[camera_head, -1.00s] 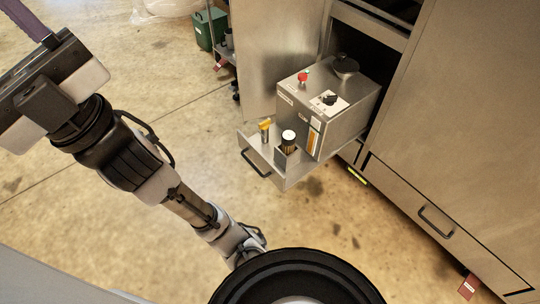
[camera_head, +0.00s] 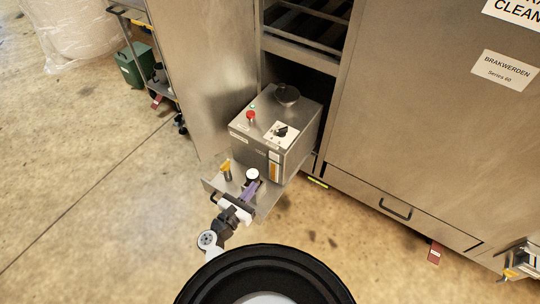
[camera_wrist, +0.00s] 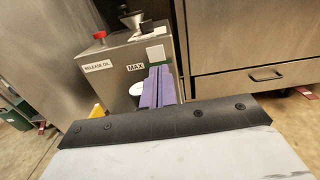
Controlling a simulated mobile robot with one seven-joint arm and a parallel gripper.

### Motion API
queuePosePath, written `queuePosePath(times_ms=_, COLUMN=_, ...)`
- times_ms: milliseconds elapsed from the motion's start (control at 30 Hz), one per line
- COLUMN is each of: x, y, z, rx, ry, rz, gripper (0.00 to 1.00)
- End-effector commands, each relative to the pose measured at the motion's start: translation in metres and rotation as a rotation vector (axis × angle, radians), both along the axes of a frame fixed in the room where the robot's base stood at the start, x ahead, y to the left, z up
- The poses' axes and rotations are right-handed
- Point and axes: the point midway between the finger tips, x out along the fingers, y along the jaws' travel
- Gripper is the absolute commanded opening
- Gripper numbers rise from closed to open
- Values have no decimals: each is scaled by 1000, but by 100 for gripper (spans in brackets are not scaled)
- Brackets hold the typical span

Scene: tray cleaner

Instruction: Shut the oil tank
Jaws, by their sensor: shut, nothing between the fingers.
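The oil tank (camera_head: 262,140) is a steel box on a pulled-out tray (camera_head: 265,208) in front of an open cabinet bay. A black round part (camera_head: 286,95) stands on its top. A short filler with a round white top (camera_head: 252,174) sits low at its front; I cannot tell whether that top is a cap. It also shows in the wrist view, left of the fingers (camera_wrist: 136,89). My gripper (camera_head: 250,190) is shut and empty, its purple fingers close to the filler. In the wrist view the fingers (camera_wrist: 158,87) overlap the tank front; contact is unclear.
A yellow-topped part (camera_head: 226,170) stands on the tray left of the filler. A red button (camera_head: 250,115) and black dial (camera_head: 281,131) are on the tank top. A steel door (camera_head: 205,75) stands left, a closed drawer (camera_head: 410,205) right.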

Motion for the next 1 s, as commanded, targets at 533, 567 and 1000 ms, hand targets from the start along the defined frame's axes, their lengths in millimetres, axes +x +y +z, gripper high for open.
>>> queuePosePath(times_ms=533, x=63, y=-57, z=-8, rx=24, ry=6, rz=-24, gripper=0)
queuePosePath(times_ms=567, x=68, y=-60, z=-8, rx=24, ry=6, rz=-23, gripper=0)
queuePosePath(times_ms=1000, x=107, y=-89, z=-9, rx=23, ry=8, rz=-20, gripper=0)
